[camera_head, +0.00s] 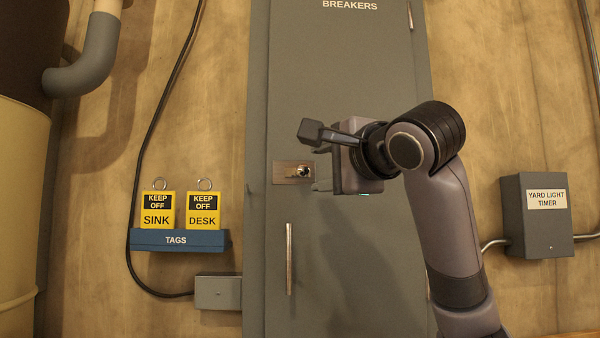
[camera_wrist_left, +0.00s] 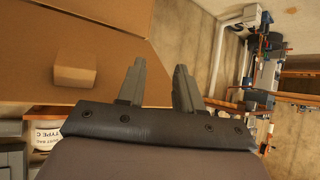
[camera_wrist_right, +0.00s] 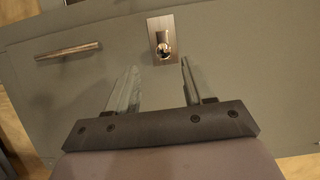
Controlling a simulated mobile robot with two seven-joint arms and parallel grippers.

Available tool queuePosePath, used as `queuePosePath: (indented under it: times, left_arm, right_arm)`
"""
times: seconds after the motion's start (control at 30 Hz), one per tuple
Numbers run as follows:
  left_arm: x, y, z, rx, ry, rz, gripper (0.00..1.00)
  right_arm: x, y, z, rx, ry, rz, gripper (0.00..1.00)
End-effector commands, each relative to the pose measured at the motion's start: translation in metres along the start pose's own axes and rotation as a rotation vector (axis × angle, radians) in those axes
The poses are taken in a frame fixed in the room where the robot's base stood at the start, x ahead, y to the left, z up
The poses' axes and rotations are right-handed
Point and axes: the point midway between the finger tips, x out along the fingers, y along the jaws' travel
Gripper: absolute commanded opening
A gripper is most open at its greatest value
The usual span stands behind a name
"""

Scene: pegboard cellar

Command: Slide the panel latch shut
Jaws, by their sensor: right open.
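The grey breaker panel door (camera_head: 345,60) is on the wall in the head view, with a vertical bar handle (camera_head: 289,258) low on it. The latch (camera_head: 293,171) is a small brownish metal plate with a shiny knob, near the door's left edge. In the right wrist view the latch (camera_wrist_right: 161,38) lies just beyond the fingertips. My right gripper (camera_head: 319,168) is open and empty, just right of the latch in the head view; its fingers (camera_wrist_right: 158,66) are apart. My left gripper (camera_wrist_left: 160,67) is open and empty, seen only in the left wrist view.
Left of the door are a blue tag holder (camera_head: 180,240) with yellow tags and a small grey box (camera_head: 218,292). A timer box (camera_head: 540,215) is on the right. The left wrist view shows a brown boxy surface (camera_wrist_left: 75,77) and cluttered shelves (camera_wrist_left: 265,75).

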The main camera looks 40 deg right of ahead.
Motion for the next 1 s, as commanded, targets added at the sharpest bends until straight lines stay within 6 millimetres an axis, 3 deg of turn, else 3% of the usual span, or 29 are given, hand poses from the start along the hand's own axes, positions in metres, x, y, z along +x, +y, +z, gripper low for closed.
queuePosePath:
  times: [0.17,0.6,0.93,0.97,1.0]
  left_arm:
    - [-0.002,0.0,-0.003,0.0,0.0,0.0,0.35]
    - [-0.014,0.0,-0.019,0.0,-0.001,0.0,0.35]
    - [-0.014,0.0,-0.019,0.0,-0.001,0.0,0.35]
    - [-0.014,0.0,-0.019,0.0,-0.001,0.0,0.35]
    - [-0.014,0.0,-0.019,0.0,-0.001,0.0,0.35]
  right_arm:
    - [0.005,-0.005,-0.004,0.021,0.007,-0.003,0.52]
    - [0.062,-0.006,-0.004,0.02,0.007,-0.005,0.52]
    - [0.068,-0.005,-0.004,0.019,0.005,-0.007,0.52]
    - [0.068,-0.005,-0.004,0.019,0.005,-0.007,0.49]
    - [0.068,-0.005,-0.004,0.019,0.005,-0.007,0.36]
